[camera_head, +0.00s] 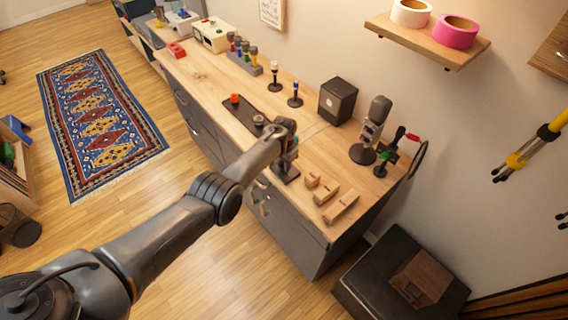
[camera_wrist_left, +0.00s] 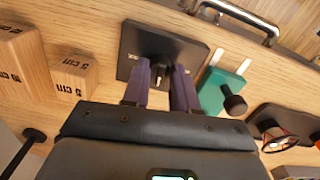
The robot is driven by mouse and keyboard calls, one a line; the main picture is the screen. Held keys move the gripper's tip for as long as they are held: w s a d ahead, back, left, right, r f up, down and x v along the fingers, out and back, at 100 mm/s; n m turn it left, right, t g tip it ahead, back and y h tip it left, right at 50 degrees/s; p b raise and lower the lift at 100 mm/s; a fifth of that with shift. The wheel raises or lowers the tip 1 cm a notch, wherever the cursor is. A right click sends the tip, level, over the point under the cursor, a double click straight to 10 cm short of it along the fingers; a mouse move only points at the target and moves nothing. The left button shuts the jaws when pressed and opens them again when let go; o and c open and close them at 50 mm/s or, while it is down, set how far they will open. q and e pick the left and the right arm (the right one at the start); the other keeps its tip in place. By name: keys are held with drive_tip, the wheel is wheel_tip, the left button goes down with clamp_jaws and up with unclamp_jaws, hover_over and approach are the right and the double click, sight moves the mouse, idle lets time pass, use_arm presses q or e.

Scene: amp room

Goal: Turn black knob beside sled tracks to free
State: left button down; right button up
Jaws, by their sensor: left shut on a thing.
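My left gripper (camera_head: 288,160) is over the front part of the workbench, reaching down at a dark plate (camera_head: 287,176). In the left wrist view, its two purple fingers (camera_wrist_left: 161,82) are shut on a black knob (camera_wrist_left: 159,70) that stands on the square black plate (camera_wrist_left: 133,49). The fingers cover much of the knob, and I cannot read its setting. Just right of the plate, a teal sled (camera_wrist_left: 213,92) with its own dark round knob (camera_wrist_left: 235,104) sits by white tracks (camera_wrist_left: 242,66). My right gripper is not in view.
Wooden blocks (camera_head: 341,206) lie right of the plate; they show at left in the left wrist view (camera_wrist_left: 75,76). A microphone (camera_head: 375,120) and black box (camera_head: 338,99) stand behind. A metal drawer handle (camera_wrist_left: 240,14) is beyond the bench edge.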

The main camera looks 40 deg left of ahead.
use_arm(q)
drive_tip(key=n, duration=0.4)
drive_tip(key=shift+f+n, duration=0.1)
drive_tip(key=shift+n, duration=0.2)
drive_tip(key=n, duration=0.3)
drive_tip(key=shift+n+b, duration=0.35)
drive_tip(key=shift+n, duration=0.05)
drive_tip(key=n+b, duration=0.1)
drive_tip(key=n, duration=0.3)
drive_tip(key=shift+n+b, duration=0.45)
drive_tip(key=shift+n, duration=1.65)
drive_tip(key=c, duration=0.9)
unclamp_jaws()
